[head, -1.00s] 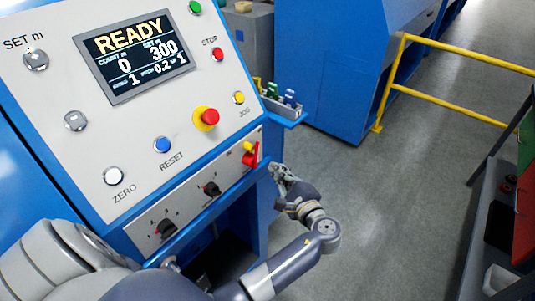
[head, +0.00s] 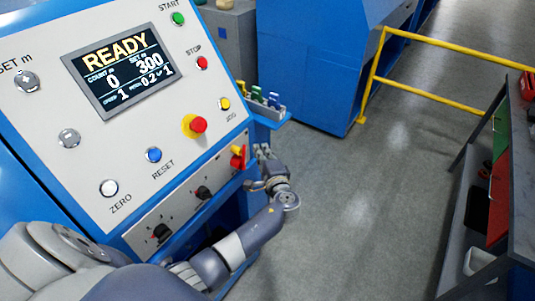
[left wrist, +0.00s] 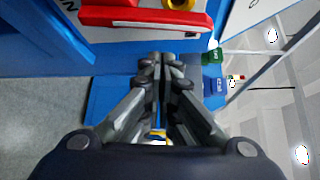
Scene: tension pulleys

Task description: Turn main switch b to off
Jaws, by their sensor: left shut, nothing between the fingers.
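The main switch (head: 238,160) is a red handle on a yellow part, at the right end of the lower strip of the machine's panel. My left gripper (head: 261,151) is just right of the switch in the head view, shut and empty. In the left wrist view the closed fingertips (left wrist: 160,60) are a short way below the handle, seemingly apart from it. The fingers hide no part of the handle there. My right gripper is not in view.
The panel has a READY display (head: 120,70), a red mushroom button (head: 198,125) and black knobs (head: 162,231). A blue ledge (head: 272,122) with green and blue items is close behind the gripper. A yellow railing (head: 440,97) and dark shelf (head: 515,200) stand right. Floor between is clear.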

